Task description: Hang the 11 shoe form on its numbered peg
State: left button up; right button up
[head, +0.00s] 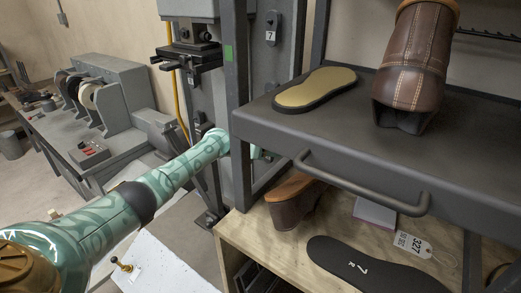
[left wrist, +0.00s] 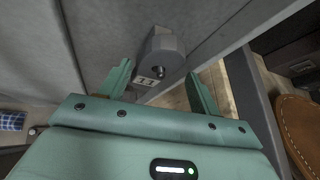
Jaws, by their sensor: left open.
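My left gripper (left wrist: 160,73) is open in the left wrist view, with one finger at each side of the picture's middle. A grey rounded piece (left wrist: 161,46) with a dark round spot and a white label reading 11 (left wrist: 150,79) shows beyond and between the fingertips, with no contact visible. I cannot tell whether it is the shoe form or its peg mount. In the head view my left gripper (head: 261,153) is mostly hidden behind the dark upright post. A plate marked 7 (head: 271,28) is on the grey machine column. My right gripper is out of view.
A dark upright post (head: 237,100) and a dark shelf (head: 270,122) with a handle (head: 365,188) crowd the left gripper. The shelf bears a tan sole (head: 318,87) and a brown boot (head: 413,70). A black sole (head: 365,267) lies on the wooden surface below.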

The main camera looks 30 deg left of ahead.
pick_arm(q)
jog(key=p+v, duration=0.4)
jog(key=v, duration=1.2)
jog(key=shift+r, duration=0.15)
